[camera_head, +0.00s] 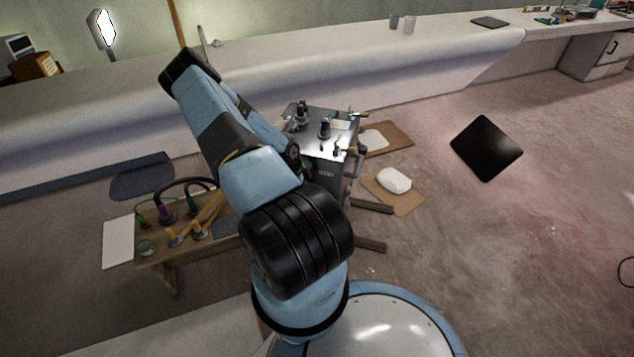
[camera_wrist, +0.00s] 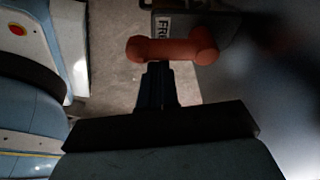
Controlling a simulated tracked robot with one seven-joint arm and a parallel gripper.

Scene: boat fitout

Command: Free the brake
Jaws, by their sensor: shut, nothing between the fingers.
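A red lever (camera_wrist: 175,49) with rounded ends lies crosswise near the top of the wrist view. It sits in front of a dark grey housing (camera_wrist: 215,25) with a partly hidden label (camera_wrist: 165,25) that begins "FR". My gripper (camera_wrist: 159,68) is shut and empty. Its fingertips are at the lever's near side and overlap its lower edge in the picture. I cannot tell whether they touch it. The metal machine (camera_head: 322,143) stands beyond my arm in the head view. My gripper and the lever are hidden there.
A wooden bench (camera_head: 190,238) with tools and hoses is left of the machine. A white bundle (camera_head: 394,180) lies on a brown board on the floor to the right. A dark flat panel (camera_head: 486,147) is farther right. Open floor (camera_head: 520,260) lies at the right.

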